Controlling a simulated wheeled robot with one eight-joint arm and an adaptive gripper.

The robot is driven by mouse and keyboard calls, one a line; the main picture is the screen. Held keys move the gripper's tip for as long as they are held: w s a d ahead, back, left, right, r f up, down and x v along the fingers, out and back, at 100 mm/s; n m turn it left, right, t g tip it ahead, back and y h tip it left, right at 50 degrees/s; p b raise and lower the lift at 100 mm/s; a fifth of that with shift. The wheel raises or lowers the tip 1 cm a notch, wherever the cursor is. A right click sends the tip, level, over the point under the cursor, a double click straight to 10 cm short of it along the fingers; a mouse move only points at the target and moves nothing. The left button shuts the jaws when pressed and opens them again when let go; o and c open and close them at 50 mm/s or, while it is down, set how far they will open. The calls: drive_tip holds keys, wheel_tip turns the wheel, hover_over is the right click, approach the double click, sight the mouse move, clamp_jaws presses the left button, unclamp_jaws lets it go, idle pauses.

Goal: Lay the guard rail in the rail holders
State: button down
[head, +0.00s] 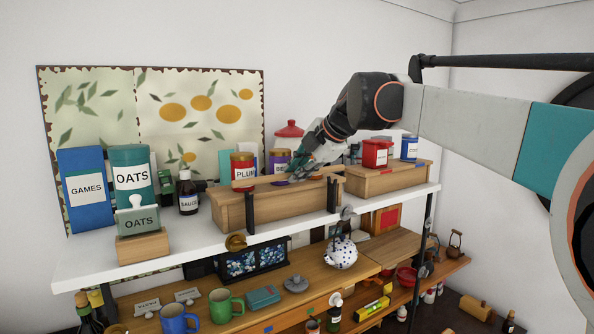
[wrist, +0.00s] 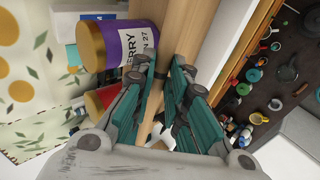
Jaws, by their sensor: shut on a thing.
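The guard rail (head: 258,181) is a light wooden bar. It lies lengthwise along the front of the jars, near the tops of two dark upright rail holders, the left one (head: 250,211) and the right one (head: 332,195). My gripper (head: 297,174) is shut on the rail around its middle, coming from above right. In the wrist view the teal fingers (wrist: 164,72) close around the wooden rail (wrist: 172,88). I cannot tell whether the rail touches the holders or sits slightly above them; the slots are too small to see.
A plum jar (head: 243,170) and a purple-labelled berry jar (wrist: 120,50) stand close behind the rail on a wooden riser (head: 284,206). A second riser (head: 390,180) with a red tin (head: 376,154) is to the right. Oats containers (head: 132,170) and a sauce bottle (head: 187,192) stand left.

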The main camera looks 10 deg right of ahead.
drive_tip(key=shift+f+b, duration=1.05)
drive_tip(key=shift+f, duration=0.65)
drive_tip(key=c, duration=1.5)
unclamp_jaws()
drive_tip(key=v, duration=1.2)
drive_tip(key=shift+s, duration=0.1)
